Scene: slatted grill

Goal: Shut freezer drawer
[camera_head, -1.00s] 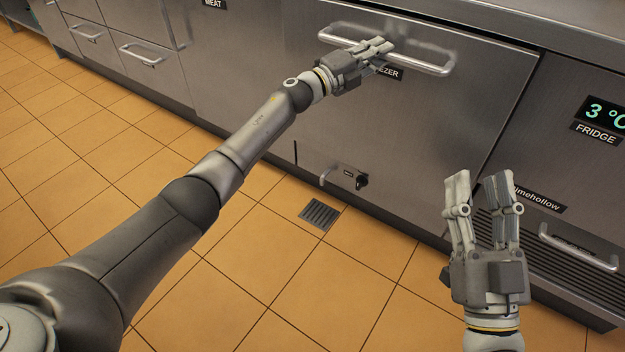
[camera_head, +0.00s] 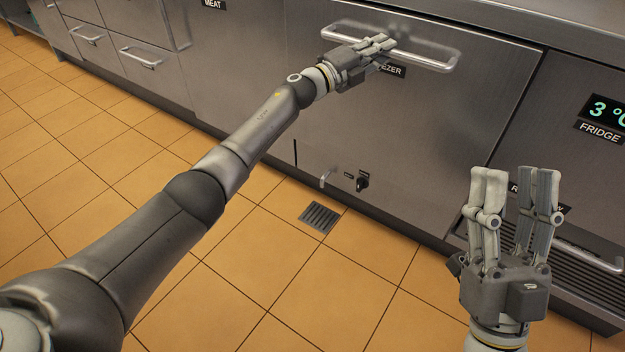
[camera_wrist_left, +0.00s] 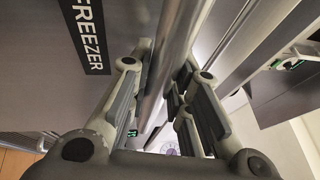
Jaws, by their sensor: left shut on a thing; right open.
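The freezer drawer (camera_head: 440,125) is a large steel front with a long horizontal bar handle (camera_head: 425,58) near its top. Its front looks about level with the panels beside it; I cannot tell whether a small gap is left. My left gripper (camera_head: 382,47) is shut on the handle, left of its middle, and partly covers the FREEZER label. In the left wrist view the handle bar (camera_wrist_left: 172,60) runs between the fingers, with the FREEZER label (camera_wrist_left: 88,35) beside it. My right gripper (camera_head: 515,180) is open and empty, in front of the fridge side at the right.
The fridge panel (camera_head: 575,150) with its 3 °C display stands to the right, with a vent grille and a lower handle. A floor drain (camera_head: 320,217) lies in the clear tiled floor (camera_head: 270,270). More drawers (camera_head: 143,57) stand at the left.

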